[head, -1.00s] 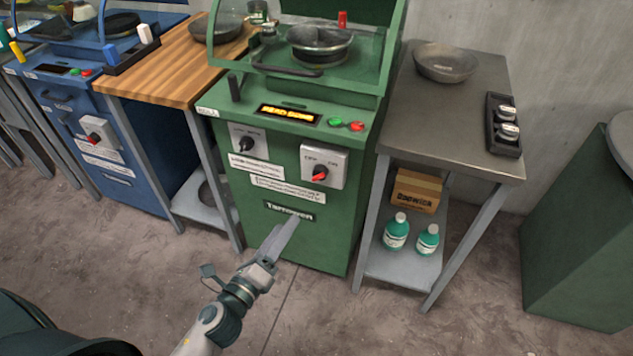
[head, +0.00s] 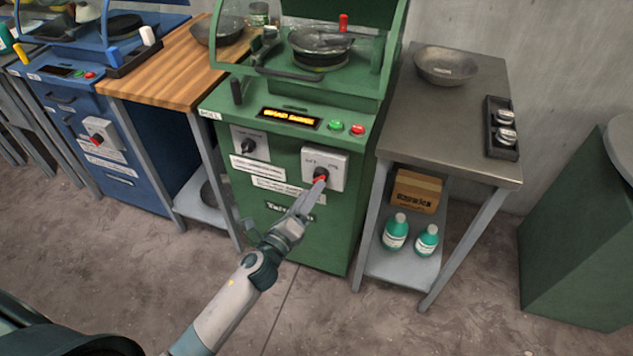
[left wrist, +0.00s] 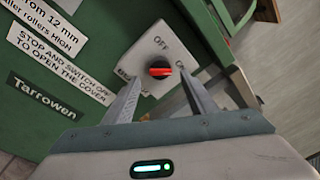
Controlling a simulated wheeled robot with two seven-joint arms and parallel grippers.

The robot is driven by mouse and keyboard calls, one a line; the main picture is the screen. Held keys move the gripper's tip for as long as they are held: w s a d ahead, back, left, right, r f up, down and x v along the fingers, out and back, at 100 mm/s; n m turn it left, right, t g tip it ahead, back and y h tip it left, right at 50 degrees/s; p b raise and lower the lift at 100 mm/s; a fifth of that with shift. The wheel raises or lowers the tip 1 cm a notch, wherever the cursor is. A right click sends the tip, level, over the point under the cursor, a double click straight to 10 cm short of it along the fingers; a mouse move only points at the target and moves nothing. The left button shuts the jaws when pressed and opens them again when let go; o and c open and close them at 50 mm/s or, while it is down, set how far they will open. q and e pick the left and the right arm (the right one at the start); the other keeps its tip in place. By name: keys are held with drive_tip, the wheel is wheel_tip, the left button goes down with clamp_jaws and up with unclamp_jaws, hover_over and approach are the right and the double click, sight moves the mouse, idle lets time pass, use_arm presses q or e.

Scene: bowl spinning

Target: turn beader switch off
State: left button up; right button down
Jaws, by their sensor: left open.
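The beader is a green machine (head: 240,200) with a lit amber display that seems to read "BEAD DONE". Its switch is a red and black rotary knob (head: 321,175) on a grey plate (head: 338,168), front right. In the left wrist view the knob (left wrist: 160,69) sits on the plate marked OFF and ON, its exact setting hard to read. My left gripper (head: 318,187) is at the plate, fingers pointing to the knob. In the left wrist view the open fingers (left wrist: 160,92) lie either side of and just short of the knob, with nothing between them. My right gripper is not in view.
A second black knob (head: 248,146) is on the left of the panel, with green (head: 336,125) and red (head: 358,129) buttons above. A grey side table (head: 440,130) with a bowl (head: 446,65) stands right. A blue machine (head: 75,130) stands left. The floor in front is clear.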

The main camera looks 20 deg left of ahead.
use_arm(q)
drive_tip(key=shift+w+d, duration=0.2)
drive_tip(key=shift+w, duration=0.9)
drive_tip(key=shift+w+d, duration=0.15)
drive_tip(key=shift+w, duration=0.9)
drive_tip(key=c, duration=1)
